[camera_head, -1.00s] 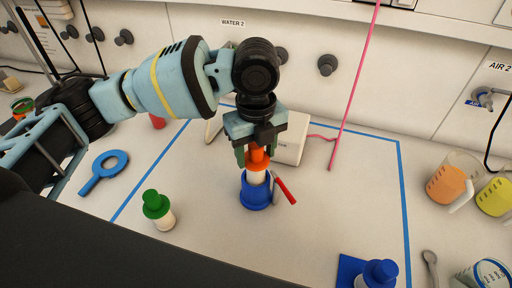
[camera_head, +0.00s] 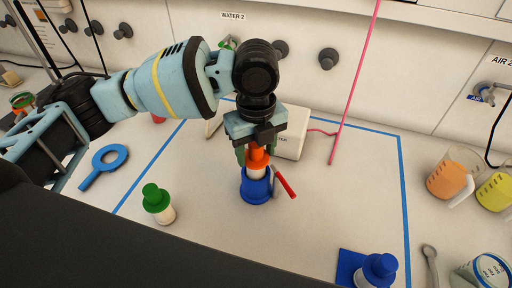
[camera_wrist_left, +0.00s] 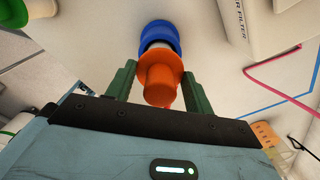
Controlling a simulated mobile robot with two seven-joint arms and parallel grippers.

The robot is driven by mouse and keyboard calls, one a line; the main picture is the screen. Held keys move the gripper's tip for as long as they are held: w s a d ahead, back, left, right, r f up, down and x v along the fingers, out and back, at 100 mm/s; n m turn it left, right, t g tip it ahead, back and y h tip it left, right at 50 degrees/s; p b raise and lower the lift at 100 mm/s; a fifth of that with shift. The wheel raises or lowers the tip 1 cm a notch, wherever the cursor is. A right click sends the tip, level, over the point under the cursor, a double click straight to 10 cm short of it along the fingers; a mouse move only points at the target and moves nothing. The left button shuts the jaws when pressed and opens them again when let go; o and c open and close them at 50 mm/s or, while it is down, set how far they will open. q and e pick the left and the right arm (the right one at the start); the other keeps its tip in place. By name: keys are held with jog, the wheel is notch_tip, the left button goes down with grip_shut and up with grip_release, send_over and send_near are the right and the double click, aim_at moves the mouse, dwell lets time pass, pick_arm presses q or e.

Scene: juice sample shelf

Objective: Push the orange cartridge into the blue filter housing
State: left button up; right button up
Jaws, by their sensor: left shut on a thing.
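The orange cartridge (camera_head: 257,156) stands upright with its white lower part (camera_head: 257,172) in the mouth of the blue filter housing (camera_head: 255,189). Part of the white body still shows above the rim. My left gripper (camera_head: 256,158) comes from above and is shut on the orange top, with its green fingers on either side. In the left wrist view the orange cartridge (camera_wrist_left: 160,80) sits between the fingers, in line with the blue housing (camera_wrist_left: 159,36) beyond it. My right gripper is not in view.
A red-handled lever (camera_head: 285,186) stands close to the housing's right side. A green-capped cartridge (camera_head: 157,204) stands front left, and a blue-capped one (camera_head: 378,270) front right. A blue ring tool (camera_head: 104,168) lies left. A white box (camera_head: 291,138) is behind.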

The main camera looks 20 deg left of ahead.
aim_at(256, 160)
pick_arm(q)
jog(key=shift+f, duration=1.55)
dwell(0.8)
jog(key=shift+r, duration=0.2)
jog(key=shift+r, duration=3.15)
jog(key=shift+f, duration=2.1)
